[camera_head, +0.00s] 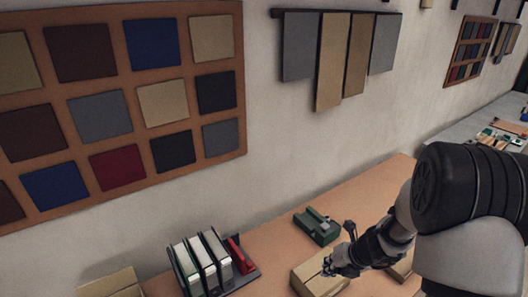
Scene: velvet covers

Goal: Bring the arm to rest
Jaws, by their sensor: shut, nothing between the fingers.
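My arm comes in from the right edge and reaches down to the left over the wooden table (372,192). My gripper (328,268) is at its end, small in the view, shut with nothing seen in it. It is over or beside a light brown box (306,279) near the bottom edge. I cannot tell whether it touches the box. Part of the box is hidden behind the gripper and wrist.
A green device (317,226) stands on the table behind the gripper. A rack with several upright white and dark books (205,262) and a red item (240,255) stands to the left. Another tan box (110,285) is at bottom left. Fabric swatch boards (244,90) hang on the wall.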

